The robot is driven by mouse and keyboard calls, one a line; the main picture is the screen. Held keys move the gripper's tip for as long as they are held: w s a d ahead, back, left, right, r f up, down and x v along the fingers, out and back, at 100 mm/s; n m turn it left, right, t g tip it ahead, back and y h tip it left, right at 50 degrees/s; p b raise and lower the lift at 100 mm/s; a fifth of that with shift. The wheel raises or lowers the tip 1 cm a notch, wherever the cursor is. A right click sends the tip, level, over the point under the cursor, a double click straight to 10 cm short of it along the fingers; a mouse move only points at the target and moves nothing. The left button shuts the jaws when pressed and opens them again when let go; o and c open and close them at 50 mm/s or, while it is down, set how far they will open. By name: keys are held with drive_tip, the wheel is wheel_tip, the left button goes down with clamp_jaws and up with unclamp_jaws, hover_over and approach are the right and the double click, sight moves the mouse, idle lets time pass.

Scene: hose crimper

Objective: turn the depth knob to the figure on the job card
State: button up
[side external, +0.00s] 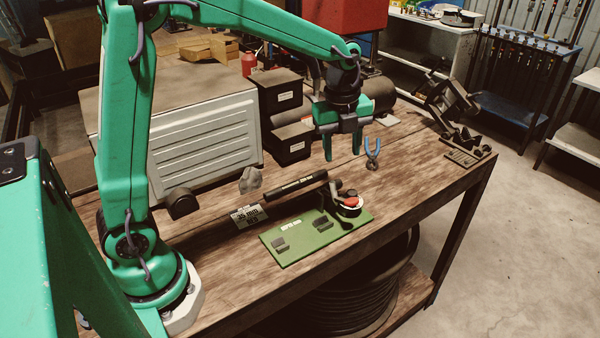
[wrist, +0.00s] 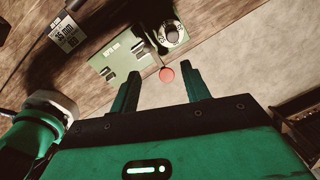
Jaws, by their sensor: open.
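The depth knob (side external: 347,210) is a dark knob with a white ring at the right end of the green plate (side external: 290,245). The wrist view shows the knob (wrist: 172,35) from above, beyond my fingertips; its figures are too small to read. A red ball (wrist: 167,75) on a lever shows between my fingers there and partly covers the knob in the side view. The job card (side external: 249,216) lies left of the plate; its print (wrist: 66,33) is blurred, perhaps "35 mm". My gripper (side external: 342,156) is open, empty and raised above the bench behind the knob.
A black cylinder (side external: 295,187) lies behind the plate. A blue-handled tool (side external: 372,150) is right of my gripper. Black bins (side external: 288,140) and a grey ribbed case (side external: 205,130) stand behind. A dark clamp (side external: 455,105) is at the far right. The bench front right is clear.

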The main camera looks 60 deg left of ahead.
sight(352, 192)
drive_tip(key=w+f+m, duration=0.2)
drive_tip(key=f+m, duration=0.1)
drive_tip(key=w+f+m+g, duration=0.1)
drive_tip(key=w+f+m, duration=0.1)
drive_tip(key=shift+w+d, duration=0.1)
drive_tip(key=shift+d, duration=0.15)
drive_tip(key=shift+f, duration=0.1)
drive_tip(key=shift+f, duration=3.8)
drive_tip(key=c, duration=1)
